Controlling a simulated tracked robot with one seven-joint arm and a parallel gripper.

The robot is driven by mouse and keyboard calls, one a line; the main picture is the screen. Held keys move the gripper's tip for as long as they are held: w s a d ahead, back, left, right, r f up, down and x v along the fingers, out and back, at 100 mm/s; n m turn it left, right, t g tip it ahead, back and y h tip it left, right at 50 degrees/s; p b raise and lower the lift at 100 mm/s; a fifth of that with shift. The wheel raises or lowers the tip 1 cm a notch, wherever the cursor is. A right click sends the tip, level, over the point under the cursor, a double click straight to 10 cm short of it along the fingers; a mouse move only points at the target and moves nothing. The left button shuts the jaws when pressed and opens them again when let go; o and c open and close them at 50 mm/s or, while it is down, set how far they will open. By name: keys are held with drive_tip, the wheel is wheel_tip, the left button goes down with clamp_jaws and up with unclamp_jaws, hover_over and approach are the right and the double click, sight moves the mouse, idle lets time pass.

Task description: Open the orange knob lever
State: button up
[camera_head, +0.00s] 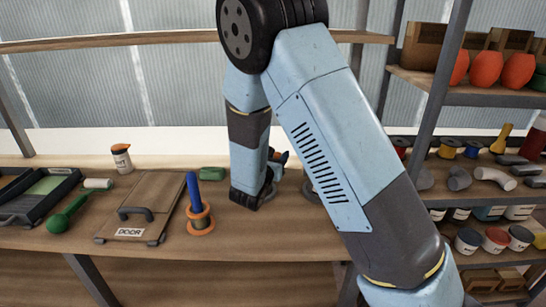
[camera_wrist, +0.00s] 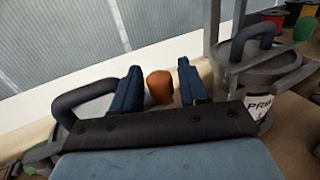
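The orange knob (camera_wrist: 160,86) shows in the wrist view, between the two dark blue fingers of my gripper (camera_wrist: 161,84). The fingers are apart, with a narrow gap on each side of the knob, so my gripper is open and not visibly touching it. The knob's lever and base are hidden behind the dark gripper body. In the head view my arm reaches down to the back of the bench, and the lever and fingertips are mostly hidden by my arm there.
Dark grey handles stand at left (camera_wrist: 85,100) and right (camera_wrist: 252,42) of my gripper. Loaded shelves (camera_head: 470,98) stand at right.

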clamp_jaws()
idle(0.3)
